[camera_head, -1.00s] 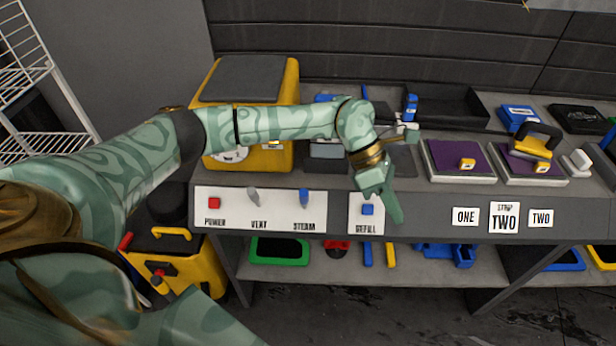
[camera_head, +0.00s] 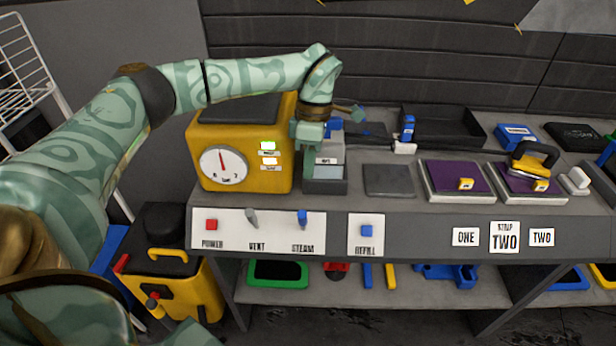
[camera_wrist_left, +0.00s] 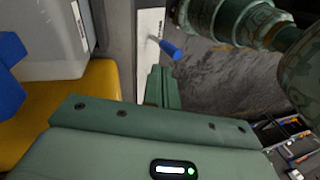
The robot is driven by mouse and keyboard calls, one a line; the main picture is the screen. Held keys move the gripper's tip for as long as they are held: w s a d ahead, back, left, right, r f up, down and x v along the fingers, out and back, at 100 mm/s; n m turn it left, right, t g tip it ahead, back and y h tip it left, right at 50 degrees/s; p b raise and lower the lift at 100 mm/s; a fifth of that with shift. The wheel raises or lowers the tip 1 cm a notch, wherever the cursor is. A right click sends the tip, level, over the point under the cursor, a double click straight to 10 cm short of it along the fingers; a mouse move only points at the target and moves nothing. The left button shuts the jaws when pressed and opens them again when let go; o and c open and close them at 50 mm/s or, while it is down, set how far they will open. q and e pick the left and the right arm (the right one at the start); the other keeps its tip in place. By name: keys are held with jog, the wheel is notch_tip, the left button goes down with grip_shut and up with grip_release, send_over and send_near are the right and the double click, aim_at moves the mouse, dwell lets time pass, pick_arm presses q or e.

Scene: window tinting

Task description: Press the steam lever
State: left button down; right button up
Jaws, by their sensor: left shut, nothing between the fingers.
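The steam lever (camera_head: 302,217) is a small blue-tipped lever above the STEAM label on the white panel (camera_head: 278,237) at the table's front. It stands up in the head view. In the wrist view its blue tip (camera_wrist_left: 171,49) is just beyond my fingers, with a visible gap. My left gripper (camera_head: 301,149) is shut and empty, above the table by the right side of the yellow machine, up and back from the lever. Its fingers (camera_wrist_left: 161,76) also show in the wrist view. My right gripper is not in view.
The yellow machine (camera_head: 212,135) with a dial stands behind the panel. The grey vent lever (camera_head: 252,218) and red power button (camera_head: 211,225) are left of the steam lever; the blue refill button (camera_head: 366,231) is to the right. A grey box (camera_head: 326,172) stands beside the gripper.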

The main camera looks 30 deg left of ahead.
aim_at(303, 222)
pick_arm(q)
jog(key=b+x, duration=0.1)
jog(key=x, duration=0.7)
jog(key=shift+f, duration=0.35)
jog(key=shift+s, duration=0.1)
